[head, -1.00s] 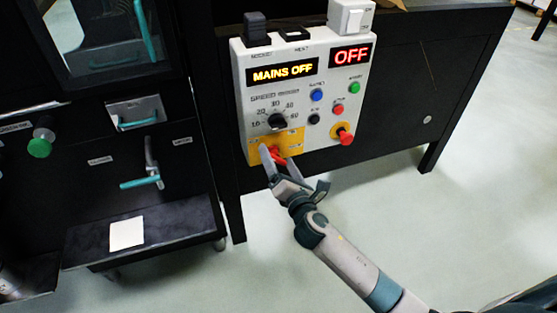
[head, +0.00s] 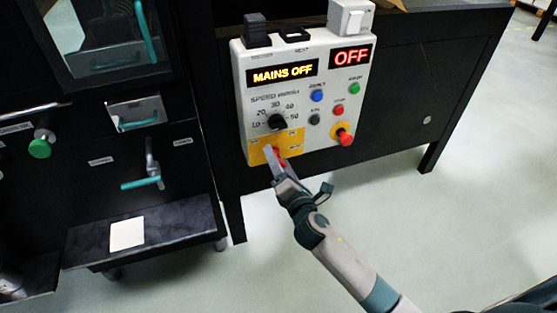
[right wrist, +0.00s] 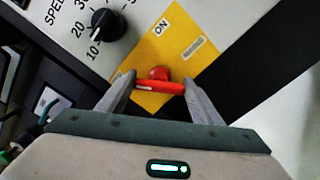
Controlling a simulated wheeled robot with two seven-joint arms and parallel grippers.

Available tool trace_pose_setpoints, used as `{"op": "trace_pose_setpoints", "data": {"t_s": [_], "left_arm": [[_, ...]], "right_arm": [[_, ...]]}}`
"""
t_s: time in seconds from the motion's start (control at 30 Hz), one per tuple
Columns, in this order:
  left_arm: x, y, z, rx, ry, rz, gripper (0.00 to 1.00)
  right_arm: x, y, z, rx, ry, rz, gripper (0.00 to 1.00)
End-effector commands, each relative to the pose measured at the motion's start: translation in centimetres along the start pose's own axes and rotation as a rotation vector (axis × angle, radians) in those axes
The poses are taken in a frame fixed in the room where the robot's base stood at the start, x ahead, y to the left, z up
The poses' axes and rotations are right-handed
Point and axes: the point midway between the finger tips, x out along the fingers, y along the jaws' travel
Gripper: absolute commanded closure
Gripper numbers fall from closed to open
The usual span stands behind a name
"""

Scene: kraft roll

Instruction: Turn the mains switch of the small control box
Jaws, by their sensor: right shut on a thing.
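The small control box (head: 325,115) is a pale panel on the front of a black bench, with displays reading "MAINS OFF" and "OFF". The mains switch is a red rotary handle on a yellow plate (head: 257,156) at its lower left. My right gripper (head: 275,158) reaches up to it from below and partly hides it. In the right wrist view, the gripper (right wrist: 160,95) is shut on the red mains switch (right wrist: 160,82), whose bar lies between the fingertips. The bar is crosswise on the plate, and the "ON" mark shows above it. My left gripper is not in view.
A black speed knob (head: 277,122) sits just above the yellow plate. A red emergency button (head: 345,138) and small coloured buttons are to the right. A black cabinet with a teal handle (head: 141,183) stands left. The floor below is clear.

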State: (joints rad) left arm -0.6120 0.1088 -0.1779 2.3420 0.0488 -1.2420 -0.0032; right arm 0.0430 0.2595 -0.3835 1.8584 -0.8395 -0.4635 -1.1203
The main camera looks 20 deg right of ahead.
Motion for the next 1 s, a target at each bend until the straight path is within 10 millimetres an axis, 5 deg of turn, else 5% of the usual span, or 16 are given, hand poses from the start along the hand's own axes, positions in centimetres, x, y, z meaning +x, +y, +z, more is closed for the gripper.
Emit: {"op": "trace_pose_setpoints", "data": {"t_s": [1.0], "left_arm": [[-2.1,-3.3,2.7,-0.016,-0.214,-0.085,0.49]], "right_arm": [[0.0,-0.2,-0.1,0.941,-0.001,-0.003,0.63]]}}
